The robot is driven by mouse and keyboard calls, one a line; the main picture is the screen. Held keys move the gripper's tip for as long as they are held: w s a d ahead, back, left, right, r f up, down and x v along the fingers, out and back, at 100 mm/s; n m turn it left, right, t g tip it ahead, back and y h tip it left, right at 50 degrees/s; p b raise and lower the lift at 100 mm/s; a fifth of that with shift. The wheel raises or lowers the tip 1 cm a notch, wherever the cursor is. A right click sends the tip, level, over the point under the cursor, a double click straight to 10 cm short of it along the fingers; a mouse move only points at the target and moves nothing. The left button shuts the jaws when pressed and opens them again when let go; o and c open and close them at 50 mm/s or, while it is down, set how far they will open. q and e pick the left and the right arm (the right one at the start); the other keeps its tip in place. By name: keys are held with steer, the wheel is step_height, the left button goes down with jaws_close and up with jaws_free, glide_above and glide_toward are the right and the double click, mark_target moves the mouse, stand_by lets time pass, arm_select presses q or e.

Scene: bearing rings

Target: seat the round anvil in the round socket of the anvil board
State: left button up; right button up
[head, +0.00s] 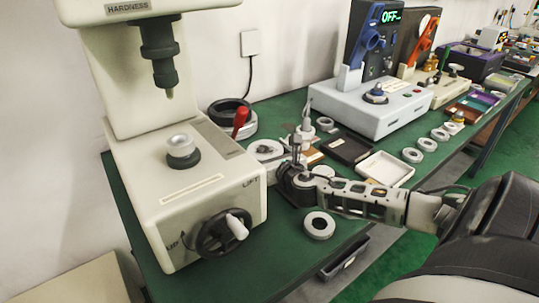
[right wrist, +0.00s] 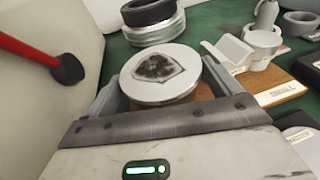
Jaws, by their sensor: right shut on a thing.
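The round anvil (right wrist: 160,72) is a pale metal disk with a dark, shiny patch on its flat top. In the right wrist view it sits level between the fingers of my right gripper (right wrist: 162,92), which is shut on it. In the head view this gripper (head: 290,172) is low over the bench, right of the hardness tester. The wooden anvil board (right wrist: 262,100) shows right of the fingers, and brown wood also shows below the disk. A pale V-shaped anvil and a short cylinder stand on the board. The round socket is hidden, and I cannot tell whether the disk touches the board.
A black ring (right wrist: 148,11) lies on pale rings behind. A loose ring (head: 319,225) lies in front of the gripper. A white tray (head: 385,168) is to the right.

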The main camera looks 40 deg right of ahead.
steer(key=shift+f+b, duration=0.5)
steer(key=shift+b, duration=0.05)
steer(key=shift+r+p, duration=0.1)
steer(key=shift+p, duration=0.2)
stand_by(0.3)
steer(key=shift+r+p, duration=0.5)
